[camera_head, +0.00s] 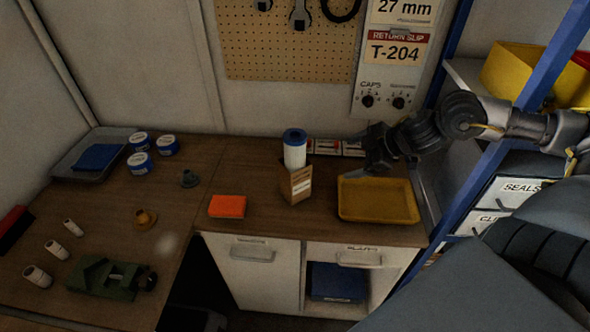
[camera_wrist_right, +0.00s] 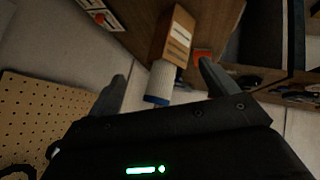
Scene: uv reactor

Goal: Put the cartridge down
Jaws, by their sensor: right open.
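The cartridge (camera_head: 294,150), a white pleated cylinder with a blue end cap, stands upright on the wooden counter (camera_head: 265,160), its lower part partly hidden behind a small cardboard box (camera_head: 298,185). My right gripper (camera_head: 374,160) is open and empty, above the counter to the right of the cartridge and apart from it. In the right wrist view the cartridge (camera_wrist_right: 161,82) shows beyond the gap between the open fingers (camera_wrist_right: 162,78), with the cardboard box (camera_wrist_right: 176,38) behind it. My left gripper is not in view.
A yellow tray (camera_head: 378,201) lies below and right of the right gripper. An orange block (camera_head: 228,206) is at the front edge. Blue-framed shelving (camera_head: 485,150) borders the right.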

